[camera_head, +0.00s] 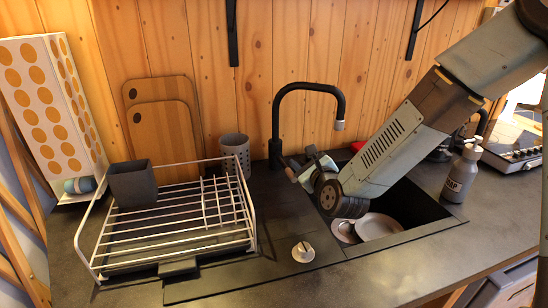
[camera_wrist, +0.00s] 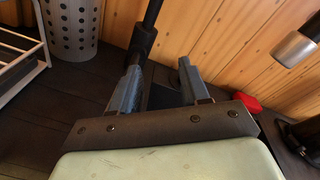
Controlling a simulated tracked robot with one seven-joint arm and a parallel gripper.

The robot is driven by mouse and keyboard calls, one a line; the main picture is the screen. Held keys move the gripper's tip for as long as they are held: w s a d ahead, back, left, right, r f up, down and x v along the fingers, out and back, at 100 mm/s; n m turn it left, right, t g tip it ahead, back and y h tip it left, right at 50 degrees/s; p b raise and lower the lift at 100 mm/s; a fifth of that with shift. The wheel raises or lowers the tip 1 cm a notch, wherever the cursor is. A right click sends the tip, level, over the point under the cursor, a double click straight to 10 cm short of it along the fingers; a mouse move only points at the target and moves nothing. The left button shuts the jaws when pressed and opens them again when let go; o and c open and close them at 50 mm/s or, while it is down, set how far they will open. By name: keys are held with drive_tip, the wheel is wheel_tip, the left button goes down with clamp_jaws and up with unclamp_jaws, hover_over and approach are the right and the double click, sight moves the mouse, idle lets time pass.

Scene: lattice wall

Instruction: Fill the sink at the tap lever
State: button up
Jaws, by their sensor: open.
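The black tap (camera_head: 275,130) stands behind the sink, and its spout arches right over the basin. No water shows below the spout's grey end (camera_head: 339,125). The sink basin (camera_head: 415,205) holds a plate and a cup; the arm hides part of it. My gripper (camera_head: 302,163) is just right of the tap's base. In the wrist view my gripper (camera_wrist: 158,68) is open, with the tap column (camera_wrist: 145,38) close by the left finger's tip. A dark part shows between the fingers; I cannot tell whether it is the tap lever. The grey spout end (camera_wrist: 295,48) is at right.
A white dish rack (camera_head: 180,225) with a dark cup (camera_head: 132,183) stands left. A perforated grey holder (camera_head: 235,150) is behind it, left of the tap. A soap bottle (camera_head: 461,174) stands right of the basin.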

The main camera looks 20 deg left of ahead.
sight(288, 171)
drive_tip(key=m, duration=0.1)
drive_tip(key=s+a+f+m, duration=0.1)
drive_tip(key=a+m+t, duration=0.1)
drive_tip(key=m, duration=0.1)
drive_tip(key=shift+s+a+f+y, duration=0.25)
drive_tip(key=shift+s+f+y, duration=0.05)
drive_tip(key=shift+s, duration=0.1)
drive_tip(key=shift+a+f+m, duration=0.2)
drive_tip(key=shift+f+m, duration=0.1)
drive_tip(key=shift+m, duration=0.1)
drive_tip(key=shift+w+a+f, duration=0.1)
drive_tip(key=shift+a+f, duration=0.1)
drive_tip(key=shift+f, duration=0.5)
drive_tip(key=shift+w+a+f, duration=0.1)
drive_tip(key=shift+a+f, duration=0.05)
drive_tip(key=shift+f, duration=0.5)
drive_tip(key=shift+c, duration=0.3)
clamp_jaws()
